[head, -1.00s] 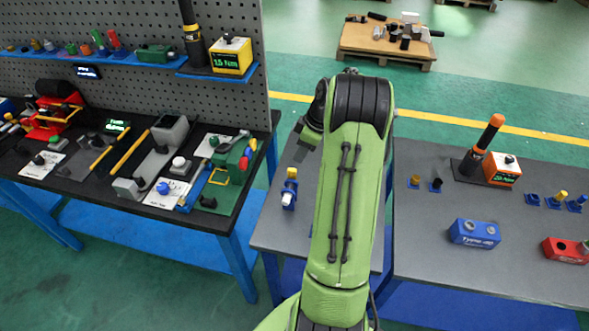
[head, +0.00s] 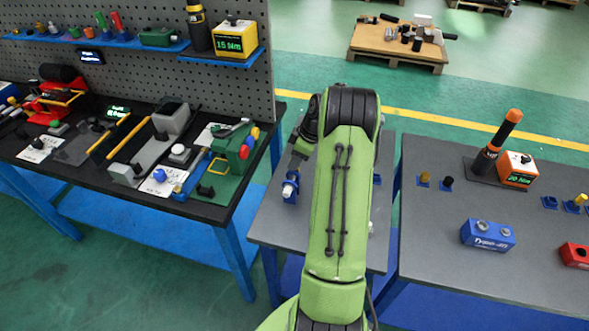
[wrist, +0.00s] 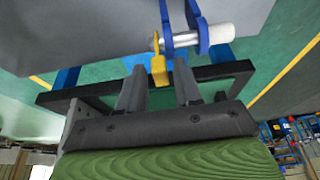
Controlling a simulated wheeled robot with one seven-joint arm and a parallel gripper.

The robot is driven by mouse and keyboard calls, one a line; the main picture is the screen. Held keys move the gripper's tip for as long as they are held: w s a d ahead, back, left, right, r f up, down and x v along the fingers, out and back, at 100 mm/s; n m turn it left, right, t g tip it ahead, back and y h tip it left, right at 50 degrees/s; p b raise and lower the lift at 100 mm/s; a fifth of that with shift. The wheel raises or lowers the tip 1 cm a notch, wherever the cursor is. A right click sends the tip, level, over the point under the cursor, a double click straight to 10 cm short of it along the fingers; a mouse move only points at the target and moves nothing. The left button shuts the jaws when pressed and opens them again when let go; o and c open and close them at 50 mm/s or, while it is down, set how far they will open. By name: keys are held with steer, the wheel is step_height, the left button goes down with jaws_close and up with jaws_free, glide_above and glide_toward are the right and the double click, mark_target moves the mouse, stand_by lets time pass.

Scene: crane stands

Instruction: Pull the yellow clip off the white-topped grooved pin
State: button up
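The grooved pin (wrist: 188,39) lies across the top of the wrist view, its white top (wrist: 222,34) pointing right, held in a blue stand (wrist: 202,38). The yellow clip (wrist: 158,68) sits on the pin's left end and reaches down between my fingertips. My gripper (wrist: 158,80) is open, with a gap on each side of the clip; contact is not visible. In the head view the white top (head: 288,190) and blue stand (head: 291,198) stand at the grey table's left side, just below my gripper; the clip is hidden there.
A second grey table (head: 425,255) on the right carries a blue block (head: 487,236), a red block (head: 574,255) and an orange display box (head: 517,170). A black workbench (head: 215,212) full of tools stands on the left, across a gap.

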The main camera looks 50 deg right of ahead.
steer(key=shift+r, duration=0.1)
jaws_close()
steer(key=shift+r, duration=0.1)
steer(key=shift+r+p, duration=2.05)
steer(key=shift+r, duration=0.75)
